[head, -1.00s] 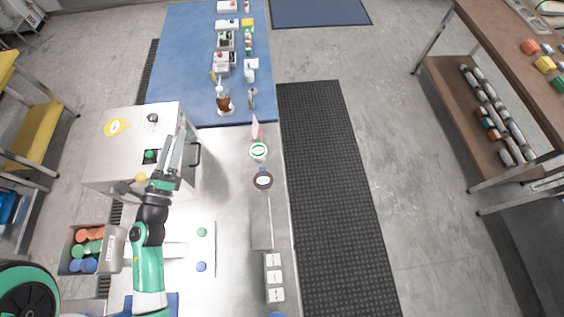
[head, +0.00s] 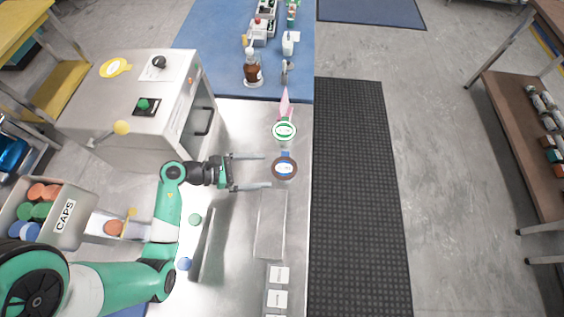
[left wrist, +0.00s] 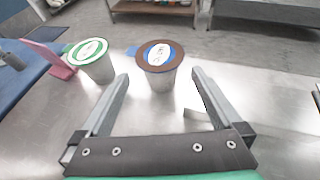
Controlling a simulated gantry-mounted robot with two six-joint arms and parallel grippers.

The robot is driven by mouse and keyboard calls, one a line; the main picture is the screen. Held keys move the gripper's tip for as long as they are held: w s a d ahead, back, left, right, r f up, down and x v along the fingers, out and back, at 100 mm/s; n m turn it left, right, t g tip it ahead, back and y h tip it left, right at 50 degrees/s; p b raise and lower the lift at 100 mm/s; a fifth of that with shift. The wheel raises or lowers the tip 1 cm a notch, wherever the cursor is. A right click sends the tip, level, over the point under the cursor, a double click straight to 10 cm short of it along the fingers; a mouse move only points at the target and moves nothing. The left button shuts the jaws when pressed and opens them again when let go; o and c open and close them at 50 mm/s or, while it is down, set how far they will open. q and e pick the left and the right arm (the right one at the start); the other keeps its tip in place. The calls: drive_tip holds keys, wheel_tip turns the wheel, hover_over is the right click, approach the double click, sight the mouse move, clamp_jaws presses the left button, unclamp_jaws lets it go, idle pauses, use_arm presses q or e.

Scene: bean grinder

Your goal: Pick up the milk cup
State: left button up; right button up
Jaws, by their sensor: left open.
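Two cups stand upright on the metal counter, and I cannot read their labels to tell which is the milk cup. One has a brown rim and a blue-and-white label (head: 285,167). The other has a green rim and a white label (head: 285,131), just beyond it. My left gripper (head: 268,171) is open and empty, its fingers pointing at the brown-rimmed cup from the left. In the left wrist view the brown-rimmed cup (left wrist: 160,77) is ahead between the fingertips. The green-rimmed cup (left wrist: 91,60) is outside the left finger. My right gripper is not in view.
A pink item (head: 285,103) stands beyond the green-rimmed cup. A grey box (head: 271,222) lies near the brown-rimmed cup. A metal machine (head: 140,105) and a caps bin (head: 65,215) are at left. The counter's right edge is close to the cups.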

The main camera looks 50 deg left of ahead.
sight(275, 170)
use_arm(q)
drive_tip(key=b+x, duration=0.1)
drive_tip(key=x, duration=0.3)
drive_tip(key=shift+w+d+f, duration=0.15)
drive_tip(key=shift+w+d, duration=0.05)
drive_tip(key=shift+w, duration=0.05)
drive_tip(key=shift+w+d+f, duration=0.1)
drive_tip(key=shift+w+d, duration=0.05)
drive_tip(key=shift+w, duration=0.3)
drive_tip(key=b+x, duration=0.2)
drive_tip(key=x, duration=0.3)
drive_tip(key=shift+w+d+f, duration=0.1)
drive_tip(key=shift+w+d, duration=0.05)
drive_tip(key=shift+w, duration=0.2)
drive_tip(key=c, duration=1.3)
drive_tip(key=shift+o, duration=0.2)
wheel_tip(275, 170, up, 10)
drive_tip(key=p, duration=0.4)
drive_tip(key=shift+p, duration=0.4)
